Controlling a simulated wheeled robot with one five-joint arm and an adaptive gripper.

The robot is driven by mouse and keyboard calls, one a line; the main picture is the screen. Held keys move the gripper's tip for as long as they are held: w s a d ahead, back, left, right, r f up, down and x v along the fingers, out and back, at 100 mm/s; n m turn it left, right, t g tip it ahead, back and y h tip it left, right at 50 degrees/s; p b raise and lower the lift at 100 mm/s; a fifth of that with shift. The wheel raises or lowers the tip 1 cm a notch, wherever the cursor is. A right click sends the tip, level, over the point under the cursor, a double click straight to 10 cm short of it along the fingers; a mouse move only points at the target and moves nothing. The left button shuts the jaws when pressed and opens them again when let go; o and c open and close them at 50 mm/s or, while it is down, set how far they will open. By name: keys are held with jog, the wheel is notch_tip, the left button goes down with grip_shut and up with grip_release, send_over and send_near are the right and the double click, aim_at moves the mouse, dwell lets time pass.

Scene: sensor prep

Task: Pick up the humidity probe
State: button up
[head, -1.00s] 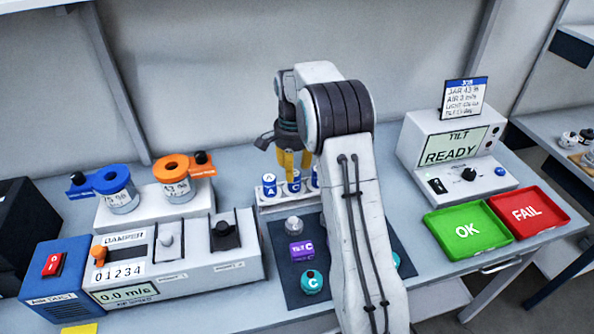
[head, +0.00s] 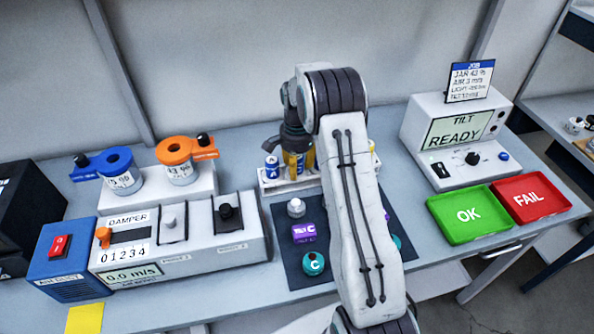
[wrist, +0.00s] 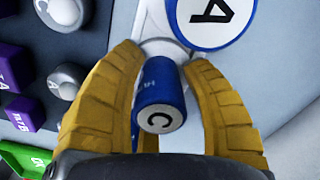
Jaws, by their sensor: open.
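A blue humidity probe (wrist: 160,84) with a grey end marked C lies between the two yellow fingers in the wrist view. Part of its side lettering shows. My gripper (wrist: 163,60) is open around it, with a gap visible at the right finger. A second blue probe (wrist: 211,17) with a large white end stands just beyond the fingertips. In the head view my gripper (head: 298,170) is low over the white rack (head: 287,190). A blue probe marked A (head: 271,167) stands at the rack's left end; my arm hides much of the rack.
A dark mat (head: 290,272) in front of the rack holds a grey-white knob-like piece (head: 296,207), a purple block (head: 303,232) and a teal piece (head: 313,263). The damper box (head: 180,250) stands left. Green (head: 467,215) and red (head: 529,198) trays lie right.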

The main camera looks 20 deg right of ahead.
jog(key=shift+o, duration=0.3)
grip_shut()
notch_tip(320, 180, up, 10)
jog(key=shift+b, duration=0.45)
dwell(0.3)
